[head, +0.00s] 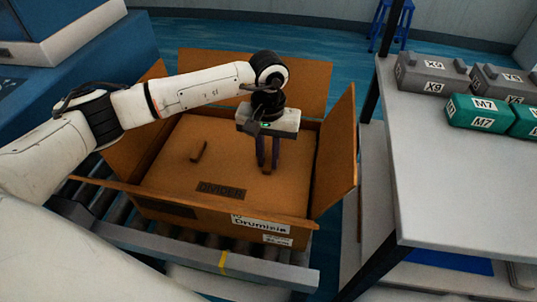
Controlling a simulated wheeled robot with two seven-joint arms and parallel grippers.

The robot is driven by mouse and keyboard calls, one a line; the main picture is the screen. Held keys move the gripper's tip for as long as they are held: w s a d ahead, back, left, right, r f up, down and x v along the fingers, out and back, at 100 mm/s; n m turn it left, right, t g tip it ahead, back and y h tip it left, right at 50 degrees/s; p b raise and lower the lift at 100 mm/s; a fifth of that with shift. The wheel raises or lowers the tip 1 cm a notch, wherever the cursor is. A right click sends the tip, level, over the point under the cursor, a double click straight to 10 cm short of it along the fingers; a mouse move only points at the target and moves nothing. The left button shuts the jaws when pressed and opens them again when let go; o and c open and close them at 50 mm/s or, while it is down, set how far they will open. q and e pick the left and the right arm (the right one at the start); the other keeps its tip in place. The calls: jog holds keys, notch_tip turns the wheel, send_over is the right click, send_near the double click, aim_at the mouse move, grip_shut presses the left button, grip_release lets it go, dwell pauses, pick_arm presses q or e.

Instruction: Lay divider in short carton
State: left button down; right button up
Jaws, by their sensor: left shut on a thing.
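The short carton (205,208) is an open cardboard box with its flaps spread, standing on a roller conveyor. The divider (215,165), a flat brown sheet marked "DIVIDER", lies level within the carton's walls. It has a small raised tab at its left and another at its right. My left gripper (267,168) points down over the right part of the divider and is shut on its right tab. I cannot tell whether the divider rests on something beneath, as it hides the carton's inside. My right gripper is not in view.
The roller conveyor (130,228) runs under the carton. A grey table (450,190) stands at the right, with grey blocks (432,75) and green blocks (484,112) on it. A blue stool (392,22) is at the back. The carton's right flap (336,155) stands upright near my left gripper.

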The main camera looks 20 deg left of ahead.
pick_arm(q)
jog(key=shift+s+f, duration=0.1)
jog(key=c, duration=1.6)
grip_release()
jog(key=shift+o, duration=0.2)
